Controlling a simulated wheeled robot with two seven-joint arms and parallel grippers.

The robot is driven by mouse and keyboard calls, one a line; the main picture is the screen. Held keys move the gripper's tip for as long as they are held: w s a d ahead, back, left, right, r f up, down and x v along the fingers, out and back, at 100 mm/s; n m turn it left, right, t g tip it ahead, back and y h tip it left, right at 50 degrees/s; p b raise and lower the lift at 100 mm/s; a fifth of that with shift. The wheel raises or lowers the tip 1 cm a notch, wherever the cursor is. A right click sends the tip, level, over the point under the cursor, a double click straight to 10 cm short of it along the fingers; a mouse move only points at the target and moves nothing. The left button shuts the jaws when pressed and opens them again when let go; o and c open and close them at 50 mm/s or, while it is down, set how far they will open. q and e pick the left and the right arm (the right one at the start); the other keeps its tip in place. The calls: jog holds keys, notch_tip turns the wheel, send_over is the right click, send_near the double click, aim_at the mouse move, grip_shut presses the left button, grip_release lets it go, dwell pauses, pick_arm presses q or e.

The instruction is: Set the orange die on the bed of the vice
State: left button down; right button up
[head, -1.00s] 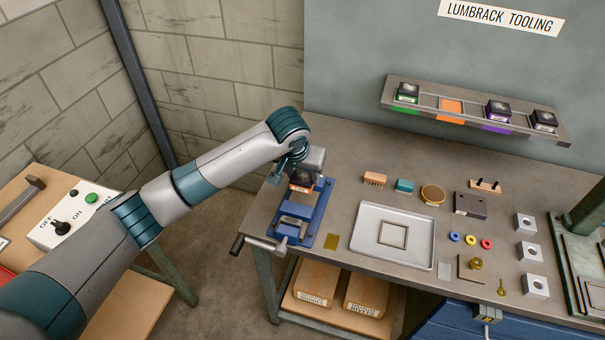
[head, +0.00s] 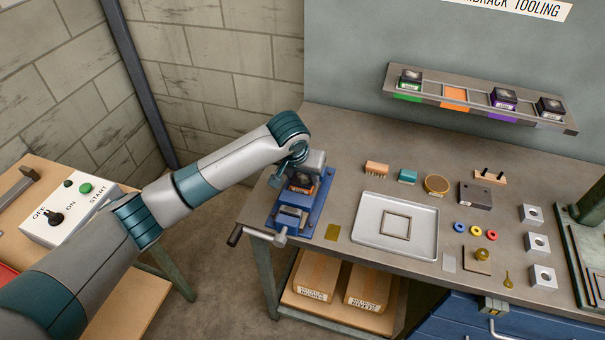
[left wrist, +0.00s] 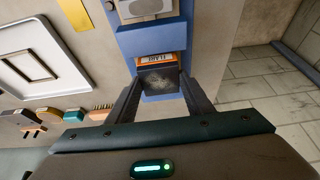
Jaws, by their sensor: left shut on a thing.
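The orange die is a dark block with an orange label band (left wrist: 155,60), seen in the left wrist view between my fingers. My left gripper (left wrist: 160,80) is shut on it. In the head view the die (head: 301,186) is partly hidden by my left gripper (head: 302,177). The blue vice (head: 313,222) stands at the left end of the bench, and its blue body also shows in the left wrist view (left wrist: 150,42). The die is low over the vice bed, behind the front jaw block. I cannot tell whether it touches the bed. My right gripper is not in view.
A grey tray (head: 368,237) with a square frame lies right of the vice. A wooden brush (head: 377,168) and a teal block (head: 407,175) are behind it. The vice handle (head: 236,235) sticks out past the bench edge. A wall rack (head: 470,103) holds other dies.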

pick_arm(q)
jog(key=shift+r+p, duration=0.2)
jog(key=shift+p, duration=0.85)
dwell(1.6)
jog(key=shift+f+p, duration=0.55)
jog(key=shift+p, duration=0.1)
dwell(1.9)
jog(key=shift+p, duration=0.5)
dwell(0.6)
dwell(0.4)
jog(key=c, duration=0.8)
grip_release()
jog(key=shift+s, duration=0.1)
jog(key=shift+f, duration=0.15)
